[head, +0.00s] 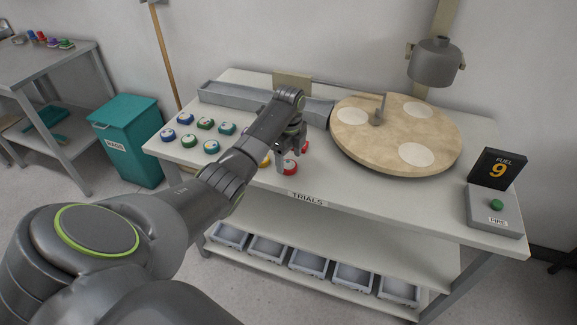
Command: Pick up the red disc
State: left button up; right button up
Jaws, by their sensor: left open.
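A red disc (290,169) lies on the white table (360,195) near its front edge. A second red disc (304,148) shows partly behind my left gripper (290,158). My left arm reaches in from the left, and the open gripper points down just above the nearer red disc. I cannot tell whether the fingers touch it. A yellow disc (265,161) is mostly hidden by the gripper and arm. My right gripper is not in view.
Several blue and green discs (211,147) lie left of the arm. A round wooden turntable (440,145) with white circles and an upright grey piece stands to the right. A grey trough (230,95) runs behind. A fuel display (497,169) and fire button (496,204) sit far right.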

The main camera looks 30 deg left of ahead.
pick_arm(q)
notch_tip(320, 180, down, 2)
jog(key=shift+f, duration=0.1)
jog(key=c, duration=1.1)
